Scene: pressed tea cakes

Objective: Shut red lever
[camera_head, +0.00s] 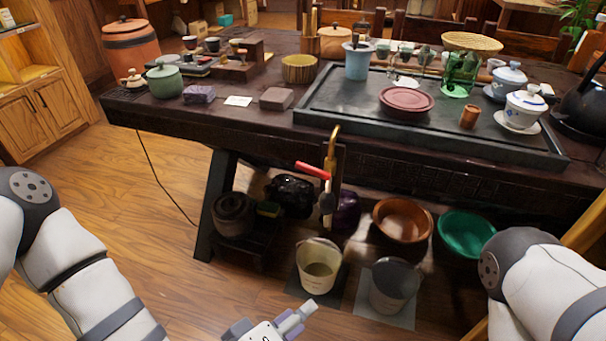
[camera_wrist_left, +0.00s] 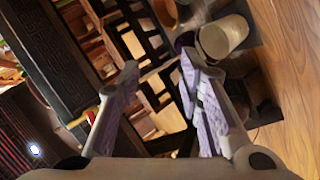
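The red lever (camera_head: 313,170) sits on a brass tap (camera_head: 331,150) at the table's front edge, in the middle of the head view. It sticks out to the left of the tap and slopes slightly. In the left wrist view a small red piece, likely the lever (camera_wrist_left: 90,117), shows at the left, partly hidden behind a finger. My left gripper (camera_head: 270,325) is at the bottom of the head view, below and apart from the lever. In the left wrist view my left gripper (camera_wrist_left: 159,66) has its purple-padded fingers apart with nothing between them. My right gripper is out of view.
A cream bucket (camera_head: 319,266) and a grey bucket (camera_head: 394,285) stand on the floor below the tap. A copper basin (camera_head: 402,218) and a green basin (camera_head: 466,233) are right of them. The dark table (camera_head: 215,126) carries a tea tray (camera_head: 340,98) with teaware.

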